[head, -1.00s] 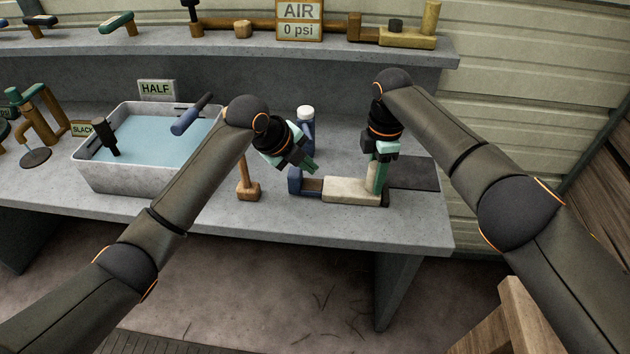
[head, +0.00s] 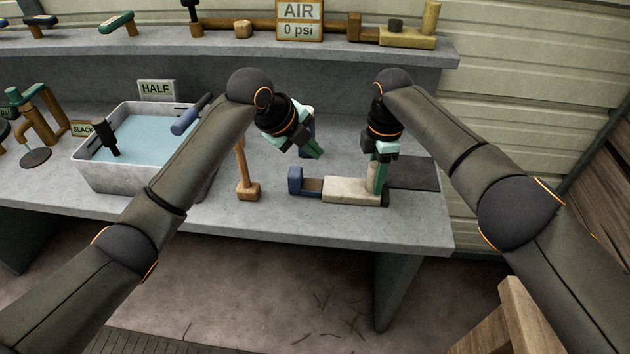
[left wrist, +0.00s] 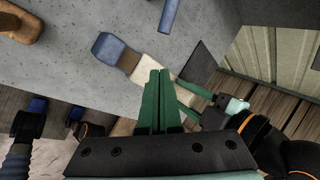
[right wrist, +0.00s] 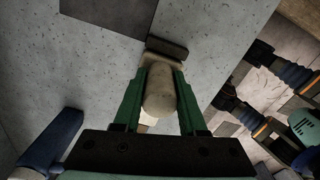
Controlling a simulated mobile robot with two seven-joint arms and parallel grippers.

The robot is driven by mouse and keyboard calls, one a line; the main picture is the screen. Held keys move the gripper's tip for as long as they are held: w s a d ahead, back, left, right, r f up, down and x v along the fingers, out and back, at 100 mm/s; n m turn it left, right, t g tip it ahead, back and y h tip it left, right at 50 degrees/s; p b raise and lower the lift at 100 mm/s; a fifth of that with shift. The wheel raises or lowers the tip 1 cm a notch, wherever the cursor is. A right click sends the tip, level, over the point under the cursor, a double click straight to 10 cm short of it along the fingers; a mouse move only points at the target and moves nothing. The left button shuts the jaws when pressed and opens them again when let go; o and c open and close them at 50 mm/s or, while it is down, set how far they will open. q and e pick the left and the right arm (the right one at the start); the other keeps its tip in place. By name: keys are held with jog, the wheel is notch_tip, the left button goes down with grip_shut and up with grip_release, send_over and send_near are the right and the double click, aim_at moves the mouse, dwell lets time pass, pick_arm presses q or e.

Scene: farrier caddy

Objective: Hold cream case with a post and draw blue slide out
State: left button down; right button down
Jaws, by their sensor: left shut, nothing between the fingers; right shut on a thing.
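The cream case (head: 345,191) lies on the bench. The blue slide (head: 295,180) stands out of its left end, with a brown stretch showing between blue end and case. In the left wrist view the slide's blue end (left wrist: 110,48) and the case (left wrist: 157,72) lie beyond my fingers. My right gripper (head: 377,188) is shut on the case's cream post (right wrist: 160,92), one finger on each side. My left gripper (head: 319,155) is shut and empty, above and behind the slide and case, apart from both. Its closed fingers also show in the left wrist view (left wrist: 159,72).
A wooden mallet (head: 247,190) stands left of the slide. A water trough (head: 135,185) is further left. A dark mat (head: 415,174) lies right of the case. Bench front is clear.

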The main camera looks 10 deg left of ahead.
jog(key=shift+f, duration=0.15)
jog(key=shift+c, duration=1.9)
grip_release()
jog(key=o, duration=0.4)
jog(key=shift+r, duration=0.2)
jog(key=shift+r+p, duration=1.35)
jog(key=shift+p, duration=0.3)
